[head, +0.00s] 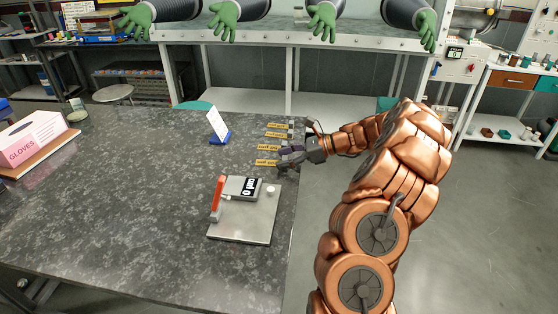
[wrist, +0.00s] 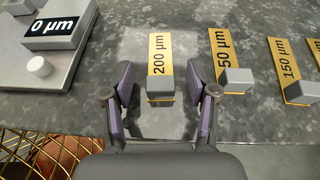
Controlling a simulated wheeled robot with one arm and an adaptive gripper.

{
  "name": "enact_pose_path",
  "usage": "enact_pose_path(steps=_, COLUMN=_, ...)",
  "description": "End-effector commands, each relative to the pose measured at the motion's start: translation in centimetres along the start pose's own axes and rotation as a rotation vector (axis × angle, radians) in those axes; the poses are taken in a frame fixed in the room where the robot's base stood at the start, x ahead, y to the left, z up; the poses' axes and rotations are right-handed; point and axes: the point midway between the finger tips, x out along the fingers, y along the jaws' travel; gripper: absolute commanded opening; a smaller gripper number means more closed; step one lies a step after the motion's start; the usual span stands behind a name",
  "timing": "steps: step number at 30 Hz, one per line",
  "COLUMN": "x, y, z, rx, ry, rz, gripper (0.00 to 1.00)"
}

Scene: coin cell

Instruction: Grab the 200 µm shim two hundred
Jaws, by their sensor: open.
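The 200 µm shim (wrist: 160,54) is a flat yellow strip with black lettering and a grey block (wrist: 160,88) at its near end. It lies on the dark speckled table. In the head view the nearest yellow strip (head: 266,162) lies by my gripper, its lettering too small to read. My gripper (wrist: 162,85) is open, with one finger on each side of the grey block and visible gaps between. In the head view my gripper (head: 290,155) is at the table's right edge.
Other yellow shims lie to the right in the wrist view, including a 150 µm one (wrist: 288,70) and one reading "50 µm" (wrist: 226,58). A gauge showing 0 µm (head: 243,189) stands on a grey plate (head: 258,226). A small sign (head: 217,125) stands behind.

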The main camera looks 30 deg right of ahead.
Motion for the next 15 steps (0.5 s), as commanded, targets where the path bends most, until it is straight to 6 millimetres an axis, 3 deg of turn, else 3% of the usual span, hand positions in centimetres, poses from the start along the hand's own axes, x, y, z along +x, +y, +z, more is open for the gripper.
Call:
enact_pose_path(steps=6, x=0.04, y=-0.04, z=-0.04, rx=0.0, ry=0.0, rz=-0.002, gripper=0.56)
enact_pose_path(steps=15, x=0.02, y=-0.05, z=-0.05, rx=0.0, ry=0.001, rz=-0.002, gripper=0.25)
